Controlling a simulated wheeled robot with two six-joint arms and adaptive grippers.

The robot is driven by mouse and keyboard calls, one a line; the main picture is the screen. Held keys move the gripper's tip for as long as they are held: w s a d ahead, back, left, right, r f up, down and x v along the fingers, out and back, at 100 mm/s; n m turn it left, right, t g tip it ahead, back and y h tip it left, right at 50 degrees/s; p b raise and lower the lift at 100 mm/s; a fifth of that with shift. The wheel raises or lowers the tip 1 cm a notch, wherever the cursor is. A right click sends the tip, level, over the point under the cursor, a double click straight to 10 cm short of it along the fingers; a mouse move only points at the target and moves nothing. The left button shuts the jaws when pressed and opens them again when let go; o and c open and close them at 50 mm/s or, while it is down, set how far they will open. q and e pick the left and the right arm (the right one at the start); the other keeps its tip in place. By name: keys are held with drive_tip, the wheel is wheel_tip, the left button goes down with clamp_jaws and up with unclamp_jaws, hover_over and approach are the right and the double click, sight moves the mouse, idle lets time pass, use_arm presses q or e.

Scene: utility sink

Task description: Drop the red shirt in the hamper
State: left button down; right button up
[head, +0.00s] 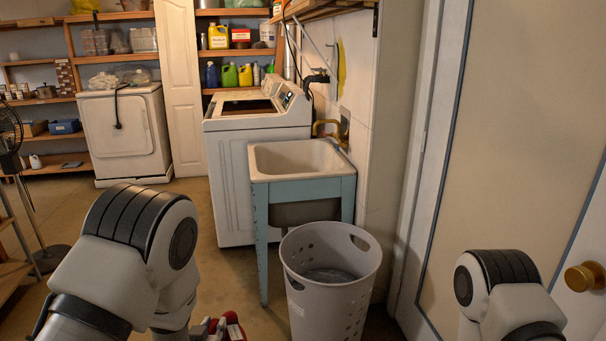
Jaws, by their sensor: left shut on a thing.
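The hamper (330,308) is a grey plastic laundry basket with round holes and handle slots, standing upright on the floor in front of the utility sink. Its open top faces me, and something dark grey shows inside at the bottom. My left gripper (212,329) is at the bottom edge of the head view, left of the hamper and apart from it, mostly hidden by my arm and the frame edge. It is shut on the red shirt (235,328), of which only a small red part shows. My right arm shows at the lower right, but its gripper is out of view.
The sink (298,160) on blue legs stands behind the hamper, with a white washing machine (233,150) to its left. A door with a brass knob (585,277) is at the right. A fan (12,140) stands far left. Floor left of the hamper is clear.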

use_arm(q)
drive_tip(key=shift+w, duration=0.1)
drive_tip(key=s+f, duration=0.3)
drive_tip(key=s, duration=0.5)
drive_tip(key=shift+s, duration=0.35)
drive_tip(key=shift+f, duration=0.1)
